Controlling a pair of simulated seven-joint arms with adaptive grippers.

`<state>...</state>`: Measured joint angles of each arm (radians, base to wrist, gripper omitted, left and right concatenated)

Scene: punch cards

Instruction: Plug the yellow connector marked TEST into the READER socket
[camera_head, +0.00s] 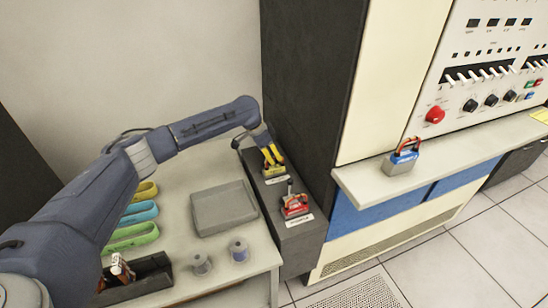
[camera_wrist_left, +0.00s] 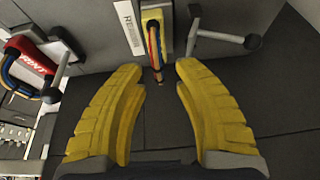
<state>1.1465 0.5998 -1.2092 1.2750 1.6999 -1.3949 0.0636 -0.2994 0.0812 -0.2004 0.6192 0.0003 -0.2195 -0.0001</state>
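A yellow connector (camera_wrist_left: 151,17) with coloured wires sits on the dark socket box, beside a white label (camera_wrist_left: 130,28) that begins "RE". Its own marking cannot be read. In the head view this connector (camera_head: 273,157) is on the far part of the box. My left gripper (camera_wrist_left: 162,76) has its yellow fingers spread, with nothing between them. The fingertips are close to the connector and its wires but apart from it in the wrist view. In the head view the left gripper (camera_head: 266,146) is above and just behind the connector. My right gripper is not in view.
A red connector (camera_head: 295,205) sits nearer on the same box (camera_head: 304,241). A lever (camera_wrist_left: 225,38) stands beside the yellow connector. A blue connector (camera_head: 402,159) rests on the console shelf (camera_head: 450,156). A grey tray (camera_head: 222,229) and spools (camera_head: 239,251) are on the table.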

